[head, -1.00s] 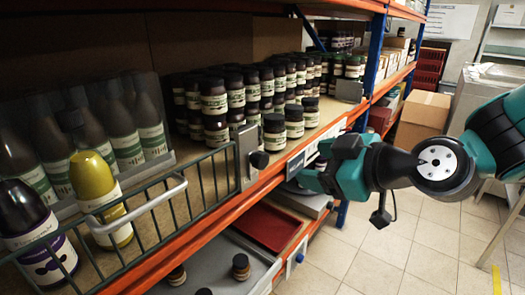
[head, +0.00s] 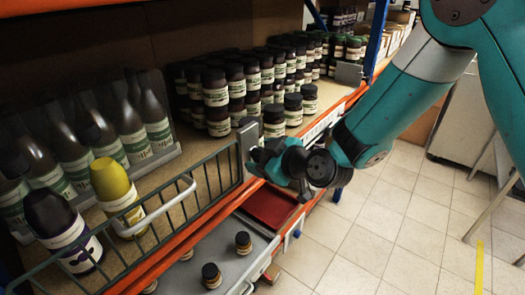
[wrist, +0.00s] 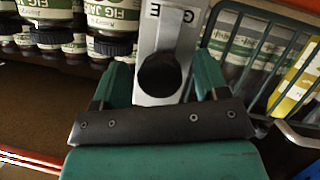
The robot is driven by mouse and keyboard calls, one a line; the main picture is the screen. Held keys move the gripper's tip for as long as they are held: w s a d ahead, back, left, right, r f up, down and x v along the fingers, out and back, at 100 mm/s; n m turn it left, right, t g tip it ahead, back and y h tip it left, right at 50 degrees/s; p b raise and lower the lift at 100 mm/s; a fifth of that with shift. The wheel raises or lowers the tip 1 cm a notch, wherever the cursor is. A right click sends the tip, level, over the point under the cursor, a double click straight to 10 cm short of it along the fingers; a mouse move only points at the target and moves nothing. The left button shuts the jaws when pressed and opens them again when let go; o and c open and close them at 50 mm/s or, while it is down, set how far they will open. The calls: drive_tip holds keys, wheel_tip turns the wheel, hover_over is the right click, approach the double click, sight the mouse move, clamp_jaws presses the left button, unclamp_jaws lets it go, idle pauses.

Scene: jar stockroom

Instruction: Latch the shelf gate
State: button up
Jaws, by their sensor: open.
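The shelf gate (head: 205,190) is a dark green wire panel with a pale handle (head: 160,208), across the front of the left shelf section. The grey latch plate (head: 246,138) stands at its right end, and shows in the wrist view (wrist: 172,32) with a round black knob (wrist: 158,76) on it. My gripper (head: 258,152) is at the plate in the head view and hides the knob there. In the wrist view my gripper (wrist: 160,82) is open, with one finger on each side of the knob. I cannot tell whether the fingers touch it.
Behind the gate stand a yellow bottle (head: 117,192), a dark purple-labelled bottle (head: 62,228) and several bottles behind a clear panel. Stacked dark jars (head: 215,95) fill the shelf to the right. A red tray (head: 270,205) lies below.

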drive_tip(key=shift+w, duration=0.1)
drive_tip(key=c, duration=0.9)
drive_tip(key=shift+f+g+b, duration=0.15)
drive_tip(key=shift+g+b, duration=0.15)
drive_tip(key=shift+b, duration=0.3)
drive_tip(key=shift+f+m+g+y+b, duration=0.1)
drive_tip(key=shift+m+g+y+b, duration=0.25)
drive_tip(key=shift+m+b, duration=0.65)
drive_tip(key=m+g+y+b, duration=0.1)
drive_tip(key=m+g+b, duration=0.1)
drive_tip(key=m+b, duration=0.1)
drive_tip(key=shift+m+y+b, duration=0.3)
drive_tip(key=shift+y+b, duration=0.05)
drive_tip(key=shift+b, duration=0.25)
drive_tip(key=m+g+y+b, duration=0.1)
drive_tip(key=m+b, duration=0.1)
drive_tip(key=m, duration=0.1)
drive_tip(key=shift+y, duration=0.4)
drive_tip(key=m+y, duration=0.1)
drive_tip(key=m, duration=0.1)
drive_tip(key=m+g+b, duration=0.1)
drive_tip(key=shift+r+m+y, duration=0.2)
drive_tip(key=shift+m+y, duration=0.2)
